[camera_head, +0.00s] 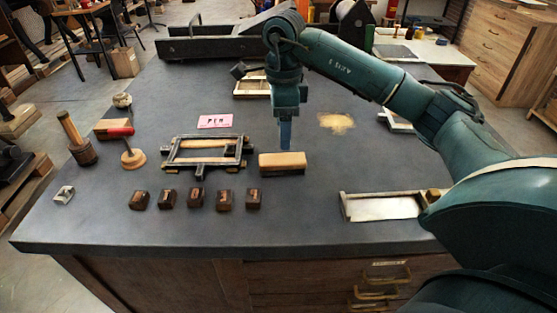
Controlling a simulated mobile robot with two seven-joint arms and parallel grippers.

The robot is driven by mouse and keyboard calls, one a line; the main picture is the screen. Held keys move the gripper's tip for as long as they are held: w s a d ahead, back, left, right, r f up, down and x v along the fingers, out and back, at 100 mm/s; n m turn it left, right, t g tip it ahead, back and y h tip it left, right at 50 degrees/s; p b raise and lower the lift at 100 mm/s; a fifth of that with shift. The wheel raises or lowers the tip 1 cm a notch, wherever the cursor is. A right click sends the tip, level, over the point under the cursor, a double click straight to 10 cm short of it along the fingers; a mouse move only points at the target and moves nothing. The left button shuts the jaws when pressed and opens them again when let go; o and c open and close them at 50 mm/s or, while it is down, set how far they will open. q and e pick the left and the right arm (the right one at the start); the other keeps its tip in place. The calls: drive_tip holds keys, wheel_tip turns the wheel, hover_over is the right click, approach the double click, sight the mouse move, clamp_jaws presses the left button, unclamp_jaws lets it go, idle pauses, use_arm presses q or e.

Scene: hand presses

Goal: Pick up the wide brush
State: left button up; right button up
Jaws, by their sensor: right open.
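The wide brush appears to be the block (282,162) with a pale wooden top and a darker front side, lying on the grey worktop right of the dark frame. My right gripper (285,147) points straight down at the brush's back edge, near its middle. It is open and holds nothing that I can see. I cannot tell whether its fingertips touch the brush. My left gripper is out of view.
A dark frame (206,151) stands close on the left. Several small dark blocks (195,200) line the front. A white tray (382,207) lies at the front right, and a pink card (215,121) lies behind the frame. The worktop directly in front of the brush is clear.

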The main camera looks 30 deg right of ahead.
hover_over(280, 158)
drive_tip(key=f, duration=0.2)
drive_tip(key=s+f, duration=0.1)
drive_tip(key=f, duration=0.1)
drive_tip(key=shift+d+f, duration=0.1)
drive_tip(key=shift+w+a+f+p, duration=0.15)
drive_tip(key=shift+f+p, duration=0.1)
drive_tip(key=shift+f, duration=0.7)
drive_tip(key=shift+w+f+p, duration=0.15)
drive_tip(key=shift+f+p, duration=0.05)
drive_tip(key=shift+f, duration=0.75)
drive_tip(key=shift+w+a+f+p, duration=0.15)
drive_tip(key=shift+f+p, duration=0.1)
drive_tip(key=shift+f, duration=0.7)
drive_tip(key=shift+c, duration=0.5)
drive_tip(key=c, duration=1)
drive_tip(key=shift+d, duration=0.1)
